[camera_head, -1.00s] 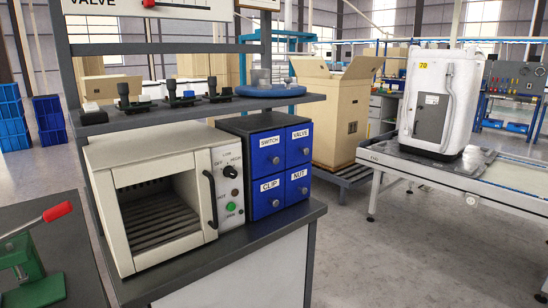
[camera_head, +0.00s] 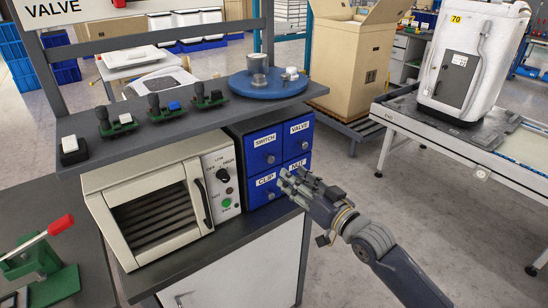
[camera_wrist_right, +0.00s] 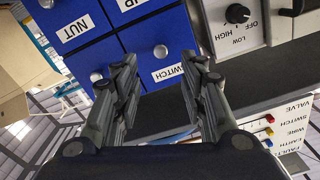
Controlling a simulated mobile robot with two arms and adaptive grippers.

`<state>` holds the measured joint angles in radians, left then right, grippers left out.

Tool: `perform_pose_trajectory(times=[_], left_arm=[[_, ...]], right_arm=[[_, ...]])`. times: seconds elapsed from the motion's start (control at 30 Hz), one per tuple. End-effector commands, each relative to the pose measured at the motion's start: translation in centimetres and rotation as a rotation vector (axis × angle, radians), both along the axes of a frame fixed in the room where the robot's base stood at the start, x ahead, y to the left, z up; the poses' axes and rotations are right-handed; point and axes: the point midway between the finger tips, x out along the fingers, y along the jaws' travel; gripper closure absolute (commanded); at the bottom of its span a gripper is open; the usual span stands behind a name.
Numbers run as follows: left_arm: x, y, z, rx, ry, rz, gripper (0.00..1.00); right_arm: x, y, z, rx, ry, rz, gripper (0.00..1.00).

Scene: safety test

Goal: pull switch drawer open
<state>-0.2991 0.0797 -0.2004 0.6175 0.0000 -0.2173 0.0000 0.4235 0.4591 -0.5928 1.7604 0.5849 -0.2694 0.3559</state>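The switch drawer (camera_head: 262,149) is the upper left blue drawer of a dark cabinet, with a white label and a round metal knob. Its front looks flush with the others. In the right wrist view, which is upside down, the switch drawer (camera_wrist_right: 176,38) and its knob (camera_wrist_right: 160,51) show ahead, between the lines of the two fingers. My right gripper (camera_head: 290,180) is in front of the lower drawers, below and right of the switch drawer. Its fingers (camera_wrist_right: 160,78) are apart with nothing between them. My left gripper is not in view.
The valve (camera_head: 299,127), clip (camera_head: 264,182) and nut drawers adjoin it. A cream oven (camera_head: 150,205) stands left of the cabinet. A shelf (camera_head: 180,125) with switches and a blue round base (camera_head: 267,86) hangs above.

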Motion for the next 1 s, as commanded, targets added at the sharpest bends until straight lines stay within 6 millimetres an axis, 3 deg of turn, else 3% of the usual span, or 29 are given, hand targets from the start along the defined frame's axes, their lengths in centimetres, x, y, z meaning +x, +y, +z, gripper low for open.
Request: perform_pose_trajectory(times=[0.3,0.5,1.0], left_arm=[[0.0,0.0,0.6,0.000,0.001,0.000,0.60],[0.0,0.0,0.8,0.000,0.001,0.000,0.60],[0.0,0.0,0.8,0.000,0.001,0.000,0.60]], right_arm=[[4.5,3.4,0.1,-0.001,-0.001,0.000,0.61],[6.5,4.8,0.0,-0.002,0.000,-0.001,0.61],[7.5,5.5,0.0,-0.002,0.000,-0.001,0.61]])
